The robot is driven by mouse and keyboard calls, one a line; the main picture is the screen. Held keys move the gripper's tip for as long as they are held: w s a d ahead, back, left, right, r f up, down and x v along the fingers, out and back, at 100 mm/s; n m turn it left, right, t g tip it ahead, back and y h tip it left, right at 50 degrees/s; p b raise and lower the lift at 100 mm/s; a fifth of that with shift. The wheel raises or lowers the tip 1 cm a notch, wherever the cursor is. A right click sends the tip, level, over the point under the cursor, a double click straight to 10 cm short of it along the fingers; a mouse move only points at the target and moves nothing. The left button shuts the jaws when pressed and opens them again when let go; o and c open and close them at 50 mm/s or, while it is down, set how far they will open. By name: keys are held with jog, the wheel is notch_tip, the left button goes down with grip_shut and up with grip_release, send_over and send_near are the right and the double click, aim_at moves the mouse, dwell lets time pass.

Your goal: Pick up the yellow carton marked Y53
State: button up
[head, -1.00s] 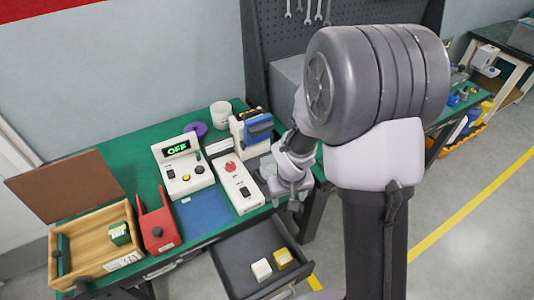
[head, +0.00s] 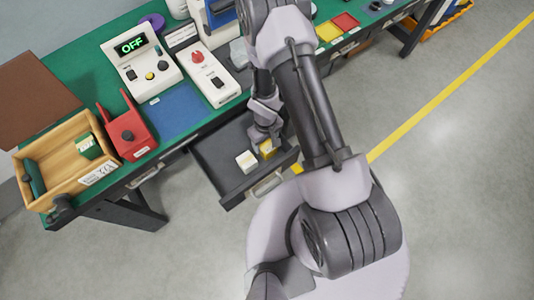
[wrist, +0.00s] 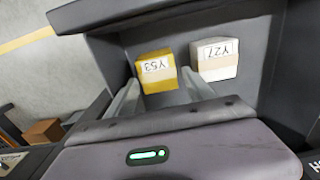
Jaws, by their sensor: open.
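The yellow carton (wrist: 156,72) with a white label reading Y53 stands in the open drawer, as the wrist view shows. In the head view the yellow carton (head: 267,148) is partly hidden by my gripper. My gripper (wrist: 163,92) is open, with its fingers pointing down into the drawer toward the yellow carton. One finger is near its left side and the other near its right side. I cannot tell whether they touch it. In the head view my gripper (head: 262,140) is above the drawer's right part.
A white carton marked Y27 (wrist: 216,58) stands close beside the yellow one, near the right finger. The dark drawer (head: 215,160) has raised walls around both cartons. On the green bench above are a tester reading OFF (head: 142,58) and a wooden tray (head: 60,150).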

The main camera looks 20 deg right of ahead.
aim_at(267, 146)
jog(key=f+b, duration=0.1)
jog(key=b, duration=0.1)
jog(key=f+b, duration=0.4)
jog(key=shift+s+d+f, duration=0.15)
jog(key=shift+s+d, duration=0.1)
jog(key=shift+r, duration=0.3)
grip_shut()
jog(key=shift+p, duration=0.3)
